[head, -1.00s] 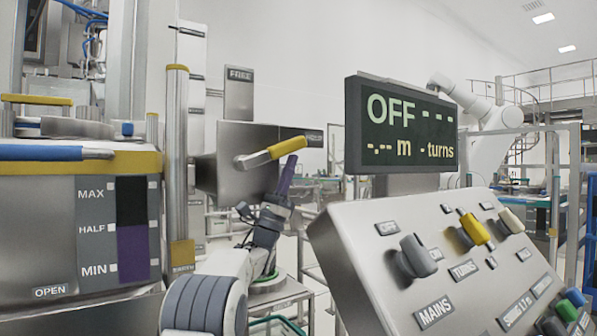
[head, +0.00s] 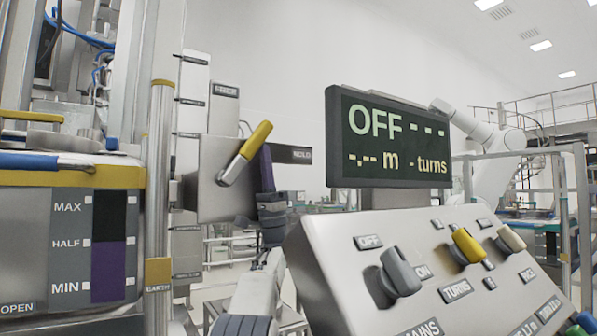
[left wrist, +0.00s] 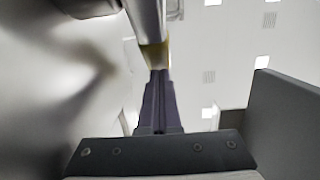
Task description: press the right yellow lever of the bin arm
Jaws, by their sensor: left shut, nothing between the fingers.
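The lever (head: 257,139) has a yellow grip on a metal shank and is mounted on a steel box (head: 205,178). It tilts up and to the right, between a FREE plate (head: 224,91) above and a plate that seems to read HOLD (head: 291,154) to its right. My left gripper (head: 266,148) has its purple fingers shut and empty, pointing up close along the lever's right side. In the left wrist view the closed fingertips (left wrist: 159,73) meet or nearly meet the yellow grip (left wrist: 153,56); contact is not certain. My right gripper is out of view.
A sloped control panel (head: 330,250) with knobs stands at right, below a display (head: 390,142) reading OFF. A bin (head: 45,230) with a yellow rim and level marks is at left, beside a steel post (head: 159,190). A narrow gap separates box and panel.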

